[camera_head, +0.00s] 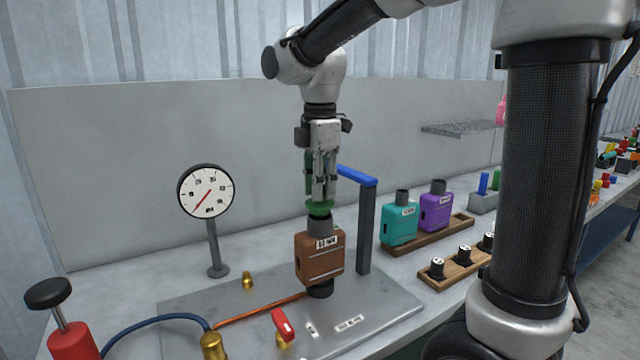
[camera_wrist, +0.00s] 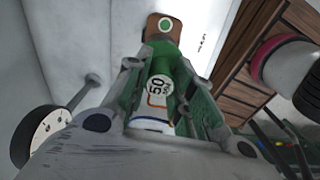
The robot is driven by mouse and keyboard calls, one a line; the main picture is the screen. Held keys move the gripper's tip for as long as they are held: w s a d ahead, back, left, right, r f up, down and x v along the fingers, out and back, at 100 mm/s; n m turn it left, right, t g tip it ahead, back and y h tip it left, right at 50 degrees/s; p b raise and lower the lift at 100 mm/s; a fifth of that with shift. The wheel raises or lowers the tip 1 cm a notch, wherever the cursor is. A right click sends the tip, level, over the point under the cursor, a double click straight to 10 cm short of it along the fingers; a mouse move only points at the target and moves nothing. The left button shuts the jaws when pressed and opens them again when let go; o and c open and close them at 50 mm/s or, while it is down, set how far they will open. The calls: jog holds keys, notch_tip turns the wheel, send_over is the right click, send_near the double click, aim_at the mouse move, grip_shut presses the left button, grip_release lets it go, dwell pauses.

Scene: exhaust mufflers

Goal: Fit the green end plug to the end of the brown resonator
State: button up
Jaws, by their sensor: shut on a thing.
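The brown resonator (camera_head: 320,262) stands upright on the grey plate, with a grey neck on top and a dark end below. My gripper (camera_head: 322,196) points down above it and is shut on the green end plug (camera_head: 320,208). The plug's green disc is at the mouth of the top neck; I cannot tell whether it is seated or only just above. In the wrist view, my gripper (camera_wrist: 160,68) has a green part with a white "50" label (camera_wrist: 161,86) between its fingers.
A dark post with a blue arm (camera_head: 366,225) stands close right of the resonator. A dial gauge (camera_head: 206,191) stands left. A copper tube (camera_head: 262,310) and red-handled valve (camera_head: 284,325) lie in front. Teal (camera_head: 399,224) and purple (camera_head: 436,210) boxes stand on a wooden tray at right.

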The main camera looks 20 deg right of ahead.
jog(key=shift+f, duration=1.3)
dwell(0.4)
jog(key=o, duration=1)
jog(key=shift+o, duration=0.2)
